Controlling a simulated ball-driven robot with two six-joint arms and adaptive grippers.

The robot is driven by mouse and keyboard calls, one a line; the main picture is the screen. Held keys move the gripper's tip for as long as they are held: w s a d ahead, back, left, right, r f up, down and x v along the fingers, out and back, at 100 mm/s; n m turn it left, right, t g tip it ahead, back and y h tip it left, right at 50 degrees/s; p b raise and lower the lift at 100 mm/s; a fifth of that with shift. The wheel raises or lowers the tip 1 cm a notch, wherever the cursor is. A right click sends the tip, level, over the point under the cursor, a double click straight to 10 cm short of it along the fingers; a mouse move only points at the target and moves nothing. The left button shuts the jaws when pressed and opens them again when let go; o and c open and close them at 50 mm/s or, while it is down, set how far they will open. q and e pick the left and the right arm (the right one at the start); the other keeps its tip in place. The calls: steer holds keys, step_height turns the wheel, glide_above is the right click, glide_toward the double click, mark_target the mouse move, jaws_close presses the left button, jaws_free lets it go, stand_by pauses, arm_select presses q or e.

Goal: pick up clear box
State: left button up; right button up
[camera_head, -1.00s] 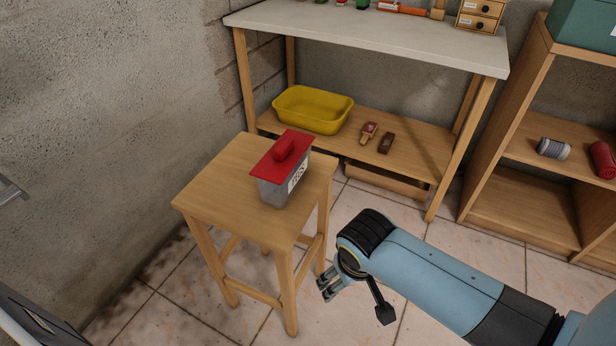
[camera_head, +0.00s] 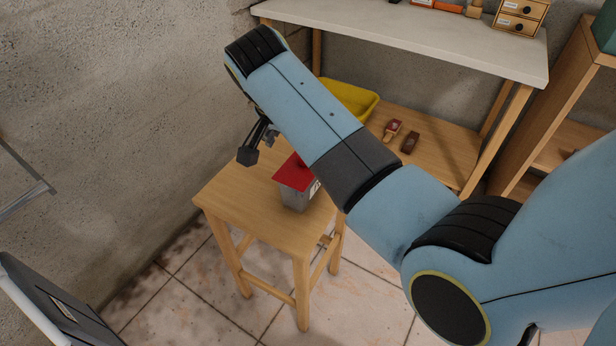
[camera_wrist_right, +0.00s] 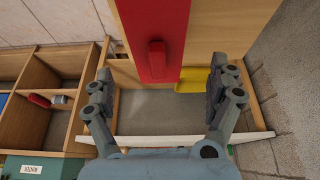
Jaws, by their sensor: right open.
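The clear box (camera_head: 297,196) looks greyish, with a red lid (camera_head: 292,174) and a partly hidden label. It stands upright on a wooden stool (camera_head: 235,201), and my right arm covers part of it in the head view. In the right wrist view the red lid (camera_wrist_right: 171,18) and its raised red handle (camera_wrist_right: 157,58) lie between the spread fingers in the picture. My right gripper (camera_head: 262,143) is open and empty, above the stool and to the left of the box; it also shows in the right wrist view (camera_wrist_right: 161,85). My left gripper is not in view.
A yellow tub (camera_head: 352,100) and two small brown items sit on the lower shelf of the workbench (camera_head: 420,40) behind. A wooden shelf unit (camera_head: 545,120) stands at right. A wall is close on the left. The stool top left of the box is bare.

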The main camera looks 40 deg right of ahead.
steer(key=x, duration=0.3)
steer(key=shift+d+f+b, duration=0.1)
steer(key=shift+f+b, duration=0.1)
steer(key=shift+b, duration=0.1)
steer(key=b+x, duration=0.1)
steer(key=x, duration=0.3)
steer(key=shift+d+f, duration=0.2)
steer(key=shift+d, duration=0.05)
steer(key=shift+d+f, duration=0.1)
steer(key=shift+f, duration=0.1)
steer(key=shift+f, duration=0.25)
steer(key=c, duration=1.2)
